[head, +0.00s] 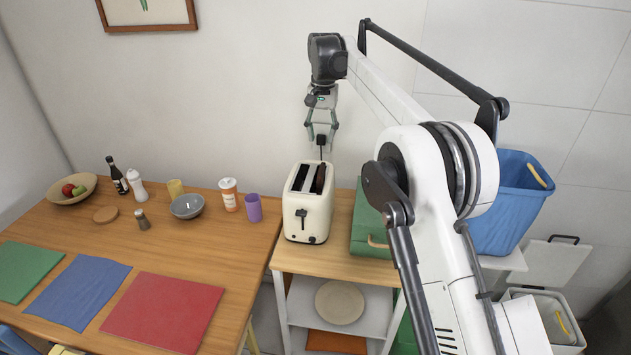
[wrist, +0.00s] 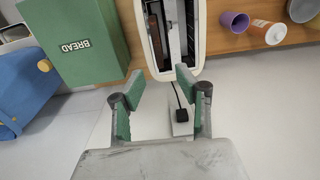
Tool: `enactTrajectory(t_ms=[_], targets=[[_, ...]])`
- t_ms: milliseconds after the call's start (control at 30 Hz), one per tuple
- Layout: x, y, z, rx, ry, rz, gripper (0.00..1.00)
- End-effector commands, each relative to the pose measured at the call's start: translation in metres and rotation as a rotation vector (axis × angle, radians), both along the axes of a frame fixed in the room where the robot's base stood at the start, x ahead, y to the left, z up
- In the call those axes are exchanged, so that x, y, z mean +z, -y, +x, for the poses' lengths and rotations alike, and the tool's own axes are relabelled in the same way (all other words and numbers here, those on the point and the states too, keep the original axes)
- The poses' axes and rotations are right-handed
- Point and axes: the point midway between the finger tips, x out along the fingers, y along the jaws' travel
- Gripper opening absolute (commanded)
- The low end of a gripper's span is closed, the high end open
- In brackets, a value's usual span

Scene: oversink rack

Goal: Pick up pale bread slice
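I cannot make out a pale bread slice in either view. A cream toaster (head: 308,212) stands on the wooden-topped stand, with two dark slots on top. A thin brown edge, perhaps a dark slice (wrist: 155,40), shows in the slot nearer the green bread box; it also shows in the head view (head: 319,178). The other slot's inside is too dark to tell. My gripper (head: 321,143) is open and empty, pointing down above and behind the toaster. In the wrist view, my gripper's fingers (wrist: 160,80) are apart, with the toaster (wrist: 197,45) beyond them.
A green box (head: 368,222) marked BREAD stands right of the toaster, near a blue bin (head: 508,205). A black plug and cord (wrist: 181,115) are at the wall behind the toaster. A plate (head: 340,302) lies on the shelf below. A purple cup (head: 253,208) stands left.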

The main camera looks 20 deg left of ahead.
Motion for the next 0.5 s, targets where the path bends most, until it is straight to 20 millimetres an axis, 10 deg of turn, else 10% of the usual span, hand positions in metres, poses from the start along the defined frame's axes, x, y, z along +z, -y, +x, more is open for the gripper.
enactTrajectory(t_ms=[500], targets=[[-0.074, -0.001, -0.001, 0.001, 0.000, 0.000, 0.33]])
